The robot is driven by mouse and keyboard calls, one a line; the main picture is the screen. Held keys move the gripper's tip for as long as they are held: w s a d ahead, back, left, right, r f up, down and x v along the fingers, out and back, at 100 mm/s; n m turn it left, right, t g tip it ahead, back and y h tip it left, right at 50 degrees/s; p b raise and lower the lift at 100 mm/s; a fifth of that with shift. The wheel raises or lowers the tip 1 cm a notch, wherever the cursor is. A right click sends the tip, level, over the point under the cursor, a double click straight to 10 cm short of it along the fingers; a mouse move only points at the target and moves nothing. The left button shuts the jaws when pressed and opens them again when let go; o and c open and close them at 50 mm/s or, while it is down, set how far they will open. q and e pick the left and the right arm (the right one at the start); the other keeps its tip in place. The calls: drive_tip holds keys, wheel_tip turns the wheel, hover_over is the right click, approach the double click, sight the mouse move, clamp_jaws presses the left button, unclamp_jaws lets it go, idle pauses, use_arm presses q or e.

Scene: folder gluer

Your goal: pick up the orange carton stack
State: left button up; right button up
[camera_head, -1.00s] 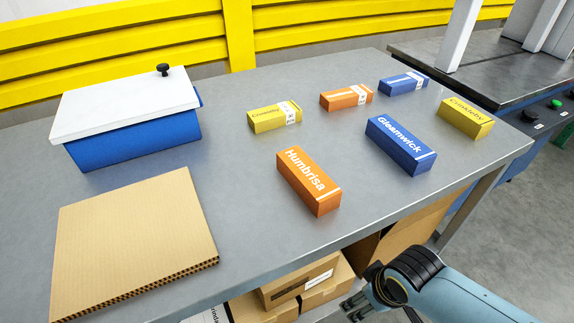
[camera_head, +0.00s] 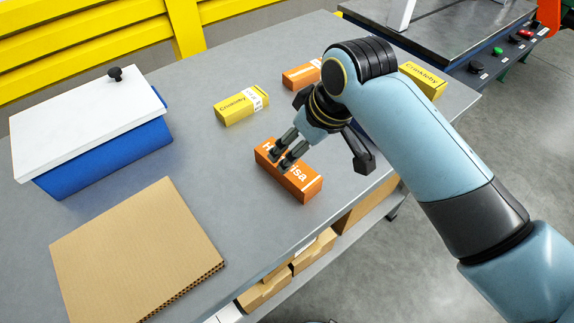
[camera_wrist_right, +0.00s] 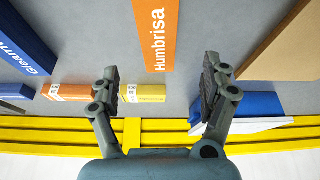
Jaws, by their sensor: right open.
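The large orange carton stack (camera_head: 298,180), printed Humbrisa, lies on the grey table near its front edge. My right gripper (camera_head: 283,154) is over its far end in the head view and hides part of the lettering. In the right wrist view the orange stack (camera_wrist_right: 157,40) lies ahead of the open fingers (camera_wrist_right: 158,88), roughly in line with the gap between them. The gap holds nothing, and I cannot tell its height above the stack. A second, smaller orange carton (camera_head: 301,76) lies farther back, partly behind my arm. My left gripper is not in view.
Yellow cartons lie at the back (camera_head: 241,107) and at the right (camera_head: 424,80). The blue Gleamwick stack (camera_wrist_right: 22,38) shows in the wrist view. A blue bin with a white lid (camera_head: 95,150) and brown cardboard (camera_head: 135,250) occupy the left of the table.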

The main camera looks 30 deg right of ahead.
drive_tip(key=x, duration=1)
drive_tip(key=shift+w+d+f, duration=0.1)
drive_tip(key=shift+d+f, duration=0.05)
drive_tip(key=shift+f, duration=0.15)
drive_tip(key=c, duration=1.4)
drive_tip(key=shift+r, duration=0.15)
drive_tip(key=shift+c, duration=0.2)
